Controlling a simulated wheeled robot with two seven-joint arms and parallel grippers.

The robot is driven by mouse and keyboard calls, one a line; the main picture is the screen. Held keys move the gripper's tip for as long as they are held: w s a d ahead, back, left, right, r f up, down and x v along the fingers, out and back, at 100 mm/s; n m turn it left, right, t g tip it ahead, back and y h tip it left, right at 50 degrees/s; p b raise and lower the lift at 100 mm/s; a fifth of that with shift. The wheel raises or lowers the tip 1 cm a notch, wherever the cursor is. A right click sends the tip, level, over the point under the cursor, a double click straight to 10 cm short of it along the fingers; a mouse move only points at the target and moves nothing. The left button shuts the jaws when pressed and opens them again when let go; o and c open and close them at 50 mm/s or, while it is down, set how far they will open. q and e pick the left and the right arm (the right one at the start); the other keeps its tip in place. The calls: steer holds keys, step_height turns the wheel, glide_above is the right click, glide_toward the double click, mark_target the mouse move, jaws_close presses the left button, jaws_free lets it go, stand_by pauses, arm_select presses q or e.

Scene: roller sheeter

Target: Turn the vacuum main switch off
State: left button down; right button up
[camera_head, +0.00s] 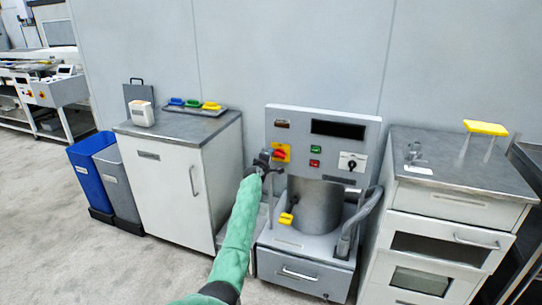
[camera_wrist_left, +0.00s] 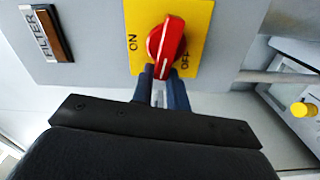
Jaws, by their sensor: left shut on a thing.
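The vacuum main switch (camera_head: 281,153) is a red rotary knob on a yellow plate, on the upright panel of the grey machine. In the left wrist view the red knob (camera_wrist_left: 166,42) has ON at its left and OFF at its lower right. Its grip is near vertical, leaning slightly, with the lower end toward my fingers. My left gripper (camera_wrist_left: 162,82) is shut on the lower end of the knob, and the fingertips hide part of it. In the head view my left gripper (camera_head: 270,164) is at the panel, just beside the switch. My right gripper is not in view.
A FILTER indicator (camera_wrist_left: 48,33) is left of the switch. Another rotary switch (camera_head: 351,162), a dark display (camera_head: 338,130) and a metal cylinder (camera_head: 315,206) are to the right. A yellow-handled valve (camera_head: 286,218) is below. Cabinets (camera_head: 170,170) flank the machine.

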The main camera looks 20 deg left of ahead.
arm_select(q)
steer(key=shift+d+f+n, duration=0.35)
steer(key=shift+f+n, duration=0.5)
steer(key=shift+n, duration=0.15)
steer(key=shift+d, duration=0.1)
steer(key=c, duration=1.4)
jaws_free()
steer(key=shift+r, duration=0.35)
steer(key=shift+s, duration=0.1)
steer(key=shift+s+a, duration=0.2)
steer(key=shift+s, duration=3.6)
